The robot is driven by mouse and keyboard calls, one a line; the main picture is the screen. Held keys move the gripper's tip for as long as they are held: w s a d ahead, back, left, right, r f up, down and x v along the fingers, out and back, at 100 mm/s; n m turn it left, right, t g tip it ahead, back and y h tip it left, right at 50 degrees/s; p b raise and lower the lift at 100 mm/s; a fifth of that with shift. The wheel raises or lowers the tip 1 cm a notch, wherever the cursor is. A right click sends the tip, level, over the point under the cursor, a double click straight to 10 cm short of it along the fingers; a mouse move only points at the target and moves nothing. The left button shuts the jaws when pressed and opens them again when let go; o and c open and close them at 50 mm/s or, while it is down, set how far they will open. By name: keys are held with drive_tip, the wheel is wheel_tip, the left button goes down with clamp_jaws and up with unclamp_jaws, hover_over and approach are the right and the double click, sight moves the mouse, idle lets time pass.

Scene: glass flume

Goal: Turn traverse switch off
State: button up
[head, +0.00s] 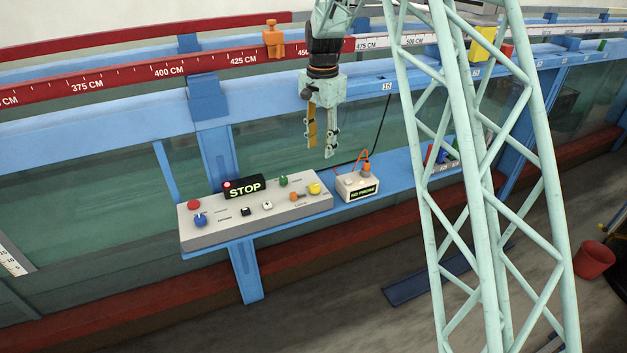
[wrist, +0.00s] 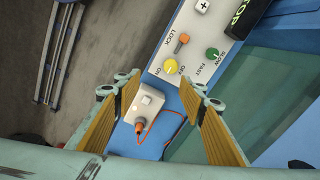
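A light grey control panel (head: 255,214) sits on a blue ledge beside the flume, with several knobs and switches. A yellow knob (head: 314,188) at its right end also shows in the wrist view (wrist: 171,66), beside OFF and ON labels. Right of the panel, a small grey box (head: 357,187) has a lit display, an orange plug and an orange cable; its top shows in the wrist view (wrist: 146,103). I cannot read which control is marked traverse. My gripper (head: 321,142) is open and empty, pointing down above the ledge, apart from the panel and box; the wrist view shows both fingers (wrist: 163,84).
A black STOP sign (head: 245,187) stands at the panel's back edge. An orange LOCK lever (wrist: 181,42) and a green SLOW/FAST knob (wrist: 212,53) are near the yellow knob. The glass flume wall (head: 90,185) runs behind. A red bucket (head: 594,259) stands on the floor.

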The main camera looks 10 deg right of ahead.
drive_tip(key=m+p, duration=0.1)
drive_tip(key=p, duration=0.1)
hover_over(315, 185)
wheel_tip(315, 185, down, 5)
drive_tip(key=shift+f, duration=0.1)
drive_tip(key=shift+f, duration=0.15)
drive_tip(key=shift+f+p, duration=0.5)
drive_tip(key=shift+f, duration=6.25)
drive_tip(key=shift+c, duration=0.4)
drive_tip(key=c, duration=0.8)
